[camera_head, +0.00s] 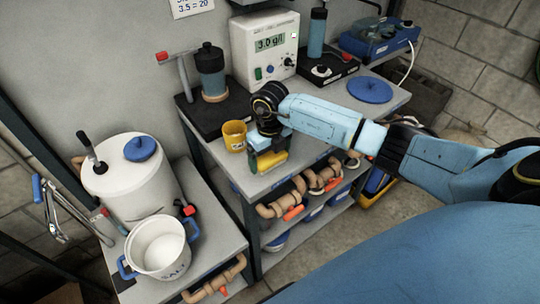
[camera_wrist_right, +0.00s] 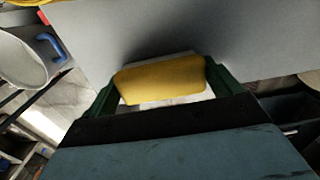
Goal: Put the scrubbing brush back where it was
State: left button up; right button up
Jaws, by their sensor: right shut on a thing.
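My right gripper (camera_head: 268,153) reaches down over the front edge of the grey bench (camera_head: 310,135). It is shut on a yellow block, seemingly the scrubbing brush (camera_head: 273,161). In the right wrist view the brush (camera_wrist_right: 160,80) lies crosswise between the two green fingers, with a thin pale strip along its far side. The grey bench top shows just beyond it. I cannot tell whether the brush touches the bench. My left gripper is not in view.
A yellow cup (camera_head: 234,136) stands just left of my right gripper. Behind are a black plate (camera_head: 215,117) with a dark container and a display unit (camera_head: 265,48). A blue lid (camera_head: 370,90) lies to the right. A white pot (camera_head: 158,250) stands lower left. Pipes fill the shelf below.

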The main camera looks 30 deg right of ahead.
aim_at(270, 155)
jog(key=o, duration=0.7)
jog(key=shift+f, duration=0.1)
notch_tip(270, 155, up, 12)
jog(key=shift+r, duration=0.2)
